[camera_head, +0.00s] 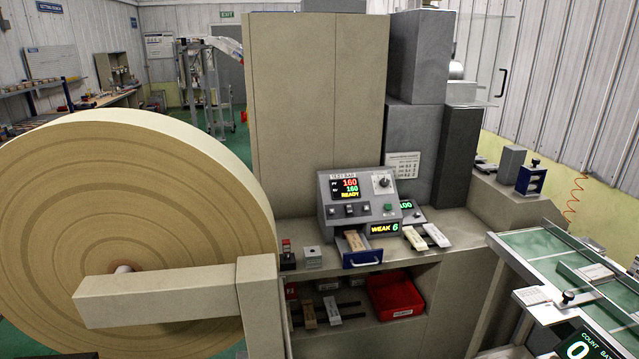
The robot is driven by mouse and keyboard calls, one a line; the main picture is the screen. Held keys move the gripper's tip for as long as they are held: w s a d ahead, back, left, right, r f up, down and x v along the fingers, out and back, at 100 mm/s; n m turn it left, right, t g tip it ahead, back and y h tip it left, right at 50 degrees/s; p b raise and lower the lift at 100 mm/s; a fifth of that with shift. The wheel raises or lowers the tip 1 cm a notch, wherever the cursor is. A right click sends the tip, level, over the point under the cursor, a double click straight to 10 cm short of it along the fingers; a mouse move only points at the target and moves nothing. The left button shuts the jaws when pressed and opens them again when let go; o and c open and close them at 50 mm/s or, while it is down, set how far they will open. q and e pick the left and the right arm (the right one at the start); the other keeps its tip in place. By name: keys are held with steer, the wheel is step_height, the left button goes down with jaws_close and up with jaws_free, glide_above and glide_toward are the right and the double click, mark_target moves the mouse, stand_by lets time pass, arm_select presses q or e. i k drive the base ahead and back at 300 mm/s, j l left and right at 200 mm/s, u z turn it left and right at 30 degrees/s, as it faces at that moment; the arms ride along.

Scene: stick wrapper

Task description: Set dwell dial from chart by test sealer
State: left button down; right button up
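The test sealer (358,197), a grey box with a sloped front, stands on the bench in the middle. Its screen (345,188) reads 160 in red, 160 in green and READY in yellow. A round dial (383,182) sits at the upper right of its panel; its setting is too small to read. A small display (384,229) below reads WEAK 6. A pale chart (404,165) with small, unreadable print hangs behind, to the right. Neither gripper shows.
A large paper roll (130,215) and its beige arm (165,295) fill the left. Wrapped sticks (436,235) lie right of the sealer. A red bin (396,294) sits on the shelf below. A green conveyor (545,248) with a counter reading 0 stands at right.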

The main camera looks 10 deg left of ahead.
mark_target(383, 182)
steer(key=i+l, duration=0.15)
steer(key=i, duration=0.4)
steer(key=i+l, duration=0.2)
steer(key=i, duration=0.35)
steer(key=j+u, duration=0.05)
